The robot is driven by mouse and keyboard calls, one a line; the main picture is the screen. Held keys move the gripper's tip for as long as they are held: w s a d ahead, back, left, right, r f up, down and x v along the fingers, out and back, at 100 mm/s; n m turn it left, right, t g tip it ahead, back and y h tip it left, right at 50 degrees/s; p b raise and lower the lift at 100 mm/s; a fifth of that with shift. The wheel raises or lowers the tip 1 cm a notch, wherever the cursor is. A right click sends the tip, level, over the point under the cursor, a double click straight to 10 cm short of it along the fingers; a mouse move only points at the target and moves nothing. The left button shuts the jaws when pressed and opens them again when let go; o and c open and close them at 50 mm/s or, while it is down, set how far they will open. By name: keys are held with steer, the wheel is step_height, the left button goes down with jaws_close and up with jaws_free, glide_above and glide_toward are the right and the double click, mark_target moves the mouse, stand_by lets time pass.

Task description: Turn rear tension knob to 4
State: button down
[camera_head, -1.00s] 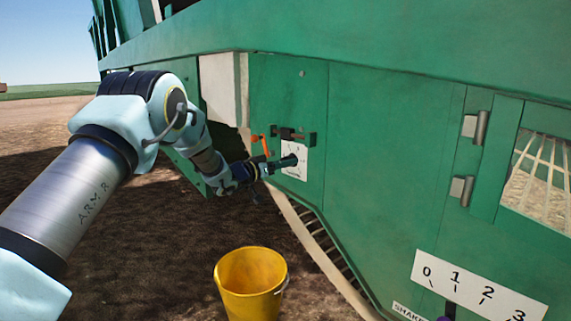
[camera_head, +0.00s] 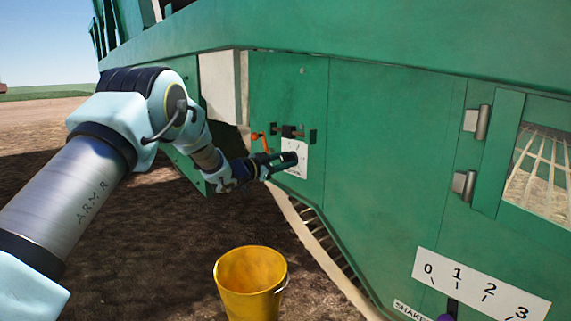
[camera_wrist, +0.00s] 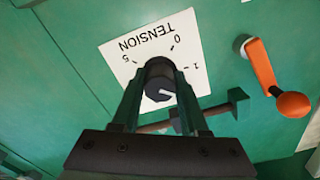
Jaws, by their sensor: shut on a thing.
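The rear tension knob (camera_wrist: 160,70) is dark and round, on a white plate (camera_wrist: 118,50) labelled TENSION. The plate also shows in the head view (camera_head: 302,150). In the wrist view the plate appears turned over, with 0, 1 and 5 legible; the other numbers are hidden behind the fingers. The knob's white pointer line points right and slightly down, past the 1 mark. My gripper (camera_wrist: 159,84) is shut on the knob, one finger on each side. In the head view my gripper (camera_head: 288,159) reaches the plate from the left and covers the knob.
An orange crank handle (camera_wrist: 264,70) and a dark latch bar (camera_wrist: 238,104) sit close beside the plate. A yellow bucket (camera_head: 250,285) stands on the ground below. A second dial plate (camera_head: 480,288) with a purple knob is at lower right.

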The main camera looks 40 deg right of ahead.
steer(key=m+b, duration=0.1)
steer(key=m, duration=0.2)
steer(key=m+b, duration=0.2)
steer(key=m, duration=0.1)
steer(key=shift+f+m, duration=0.2)
steer(key=shift+m, duration=0.1)
steer(key=m+b, duration=0.5)
steer(key=m, duration=0.1)
steer(key=m+b, duration=0.3)
steer(key=m, duration=0.1)
steer(key=shift+f+b, duration=0.1)
steer(key=shift+b, duration=0.25)
steer(key=m+b, duration=0.3)
steer(key=shift+m+b, duration=0.3)
steer(key=shift+b, duration=0.05)
steer(key=m+b, duration=0.3)
steer(key=shift+r+m+b, duration=0.2)
steer(key=shift+m+b, duration=1.1)
steer(key=shift+b, duration=0.15)
steer(key=shift+c, duration=2.1)
jaws_free()
steer(key=shift+r, duration=0.15)
